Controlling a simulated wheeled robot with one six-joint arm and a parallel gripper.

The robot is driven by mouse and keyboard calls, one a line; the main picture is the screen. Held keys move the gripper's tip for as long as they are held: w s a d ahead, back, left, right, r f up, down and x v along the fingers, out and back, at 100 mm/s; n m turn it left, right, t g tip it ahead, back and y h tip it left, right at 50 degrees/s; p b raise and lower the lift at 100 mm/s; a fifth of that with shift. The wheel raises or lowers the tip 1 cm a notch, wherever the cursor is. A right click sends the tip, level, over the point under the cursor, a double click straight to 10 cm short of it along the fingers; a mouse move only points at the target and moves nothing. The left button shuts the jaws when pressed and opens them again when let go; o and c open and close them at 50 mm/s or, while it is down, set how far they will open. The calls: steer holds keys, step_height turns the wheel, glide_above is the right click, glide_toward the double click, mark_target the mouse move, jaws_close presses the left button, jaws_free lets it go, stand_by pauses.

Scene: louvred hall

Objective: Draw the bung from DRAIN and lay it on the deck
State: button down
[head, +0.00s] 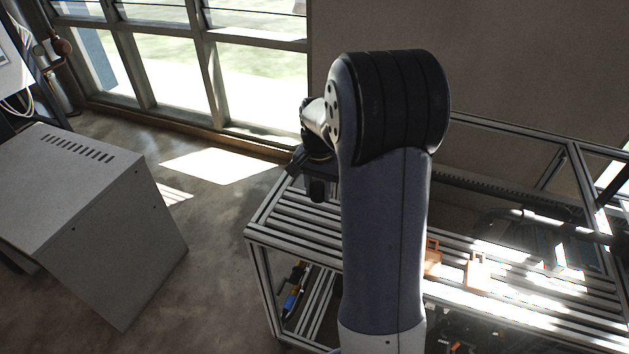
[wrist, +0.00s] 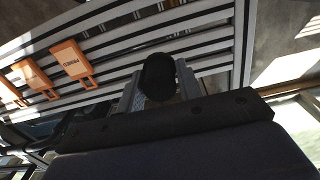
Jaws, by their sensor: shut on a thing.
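My gripper (wrist: 158,84) is shut on a round black bung (wrist: 158,72), which sits between its two grey fingers in the wrist view. The bung is over the slatted metal deck (wrist: 205,42), near its end edge; I cannot tell the gap beneath it. In the head view, my arm hides most of the gripper, with only dark parts (head: 316,188) showing at the left end of the deck (head: 290,232). I cannot make out which place is DRAIN.
Several orange tagged pieces (wrist: 72,62) stand on the deck, their lettering too small to read surely. Two show in the head view (head: 474,270), right of my arm. A grey vented cabinet (head: 95,215) stands on the floor at left. Slats around the bung look clear.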

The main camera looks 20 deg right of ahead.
steer(key=shift+s+f, duration=0.15)
steer(key=shift+f, duration=0.2)
step_height(320, 180, down, 7)
steer(key=b, duration=0.5)
steer(key=shift+r, duration=0.2)
steer(key=c, duration=0.9)
jaws_free()
steer(key=shift+r, duration=0.1)
steer(key=shift+r+p, duration=2.55)
steer(key=shift+r, duration=0.9)
